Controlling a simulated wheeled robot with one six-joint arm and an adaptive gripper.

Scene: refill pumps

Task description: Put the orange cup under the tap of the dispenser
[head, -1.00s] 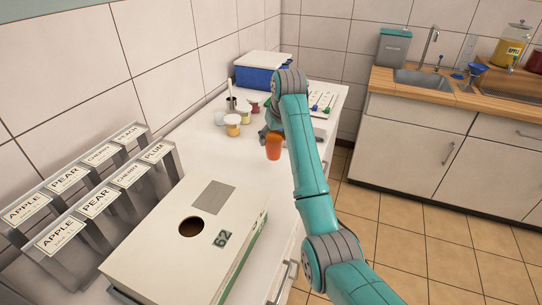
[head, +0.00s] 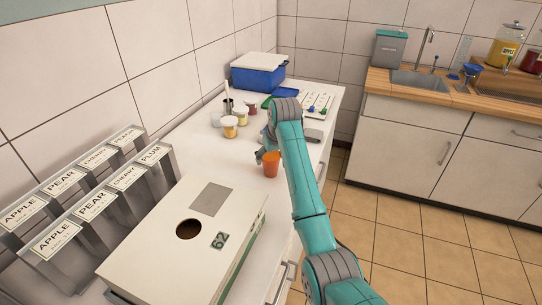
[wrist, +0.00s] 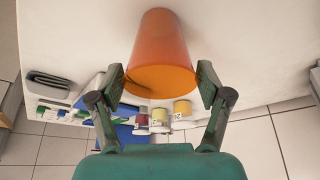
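The orange cup (head: 271,164) is over the white counter, beside the end of my teal arm. My gripper (head: 264,155) is at the cup, partly hidden by the arm. In the wrist view the orange cup (wrist: 160,52) lies between the two fingers of my gripper (wrist: 161,84), which are up against its sides near the wide rim. I cannot tell whether its base touches the counter. A jar dispenser (head: 508,48) with yellow contents and an apple label stands on the far wooden counter at right, with a small tap low on it. A red jar (head: 537,63) is beside it.
Small cups (head: 229,127), a blue box (head: 258,74) and a tray (head: 318,103) stand farther back. A white box with a round hole (head: 215,255) and labelled bins (head: 60,238) are nearer. The sink (head: 420,80) is left of the jars. Tiled floor (head: 420,225) lies clear between counters.

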